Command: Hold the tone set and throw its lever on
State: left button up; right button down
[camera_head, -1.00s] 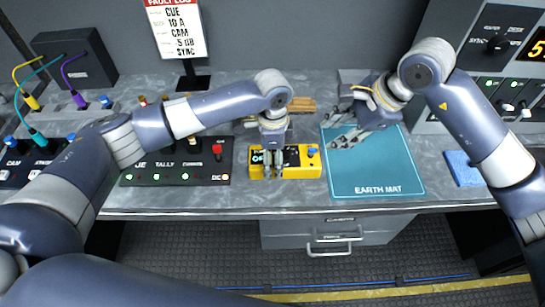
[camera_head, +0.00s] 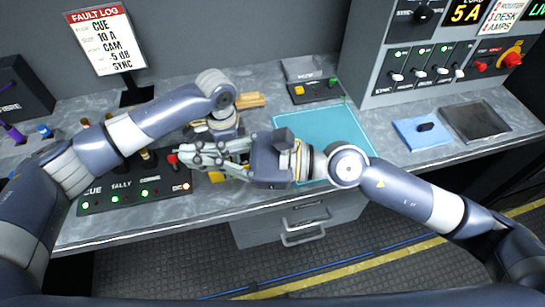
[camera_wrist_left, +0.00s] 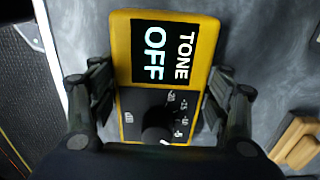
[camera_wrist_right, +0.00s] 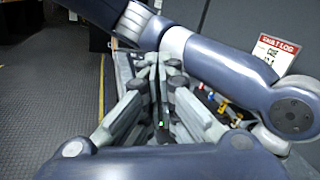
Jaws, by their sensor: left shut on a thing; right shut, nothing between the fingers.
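The tone set is a yellow box (camera_wrist_left: 120,45) with a black display reading TONE OFF and a black dial below it in the left wrist view. My left gripper (camera_wrist_left: 162,85) is shut on it, one finger along each side. In the head view only a small yellow part of the tone set (camera_head: 216,177) shows. My right gripper (camera_head: 192,154) is in front of it and hides most of it and my left fingers. My right gripper is shut and empty, its fingers pointing left; they also show together in the right wrist view (camera_wrist_right: 160,75). The tone set's lever is hidden.
A black switch panel (camera_head: 120,199) with green lights and a red-topped switch (camera_head: 172,158) lies just left of my right fingertips. The teal earth mat (camera_head: 320,125) is behind my right arm. A blue cloth (camera_head: 410,136) and a dark tray (camera_head: 475,122) lie at right.

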pick_arm(q)
jog(key=shift+f, duration=0.1)
pick_arm(e)
jog(key=w+d+m+t+h, duration=0.5)
jog(key=d+m+t, duration=0.1)
jog(key=m+t, duration=0.75)
jog(key=s+d+f+m+g+h, duration=0.1)
jog(key=d+f+h, duration=0.3)
jog(key=f, duration=0.4)
jog(key=s+d+f+m+g+h, duration=0.1)
jog(key=s+d+f+m+h, duration=0.2)
jog(key=s+d+f+h, duration=0.1)
notch_tip(320, 180, down, 4)
jog(key=shift+d+r+g+h, duration=0.1)
jog(key=shift+d+g+h, duration=0.35)
jog(key=shift+h, duration=0.65)
jog(key=shift+d, duration=0.1)
